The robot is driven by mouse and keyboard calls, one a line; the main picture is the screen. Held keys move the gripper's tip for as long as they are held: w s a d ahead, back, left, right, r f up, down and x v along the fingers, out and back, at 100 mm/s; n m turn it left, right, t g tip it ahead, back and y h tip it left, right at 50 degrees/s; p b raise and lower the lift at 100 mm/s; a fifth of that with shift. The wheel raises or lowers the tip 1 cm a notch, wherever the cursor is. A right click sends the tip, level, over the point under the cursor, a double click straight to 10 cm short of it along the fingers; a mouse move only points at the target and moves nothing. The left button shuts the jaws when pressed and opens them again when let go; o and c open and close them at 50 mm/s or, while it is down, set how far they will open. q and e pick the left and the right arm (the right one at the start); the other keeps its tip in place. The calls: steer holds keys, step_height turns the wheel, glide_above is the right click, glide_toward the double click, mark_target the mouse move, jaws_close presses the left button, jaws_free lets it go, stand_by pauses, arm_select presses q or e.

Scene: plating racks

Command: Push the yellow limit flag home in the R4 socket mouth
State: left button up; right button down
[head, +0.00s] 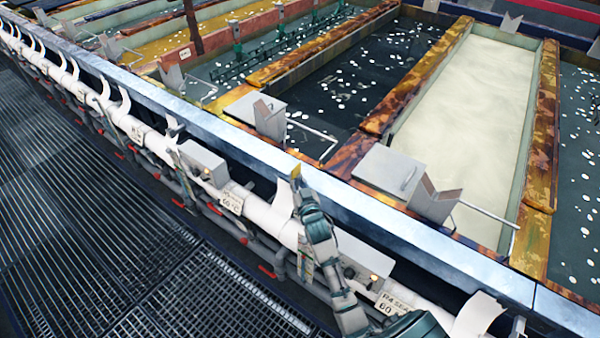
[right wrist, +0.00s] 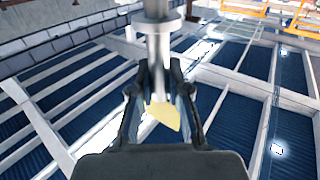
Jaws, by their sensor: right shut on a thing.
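The yellow limit flag (head: 295,172) shows as a small yellow piece at the tip of my right gripper (head: 298,187) in the head view. The gripper is over the near tank rim, beside a white curved duct. In the right wrist view, my right gripper (right wrist: 160,72) is shut around a grey stem, with the yellow flag (right wrist: 165,115) between its fingers near the palm. A grey collared metal post (right wrist: 157,25) stands in line beyond the fingertips; I cannot tell whether it belongs to the flag or the socket. I cannot make out the R4 socket mouth. My left gripper is out of view.
A long steel rim (head: 400,220) runs diagonally past the gripper. Beyond it lie a cream tank (head: 480,95) and dark tanks with white floating balls. Grey boxes (head: 203,163), labelled white ducting and red-handled pipes line the near side. The grated walkway (head: 100,220) is clear.

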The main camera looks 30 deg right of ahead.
mark_target(298, 187)
steer(key=shift+w+d+r, duration=0.15)
steer(key=shift+d, duration=0.3)
steer(key=shift+d+p, duration=0.35)
steer(key=shift+a+f+b, duration=0.2)
steer(key=shift+f+b, duration=0.2)
steer(key=shift+f, duration=0.15)
steer(key=shift+a+f+b, duration=0.2)
steer(key=shift+f+b, duration=0.15)
steer(key=shift+f, duration=0.2)
step_height(298, 187, down, 3)
steer(key=shift+r+b, duration=0.15)
steer(key=shift+b, duration=0.65)
steer(key=shift+d+f+b, duration=0.3)
steer(key=shift+d+f, duration=0.05)
steer(key=shift+f, duration=0.25)
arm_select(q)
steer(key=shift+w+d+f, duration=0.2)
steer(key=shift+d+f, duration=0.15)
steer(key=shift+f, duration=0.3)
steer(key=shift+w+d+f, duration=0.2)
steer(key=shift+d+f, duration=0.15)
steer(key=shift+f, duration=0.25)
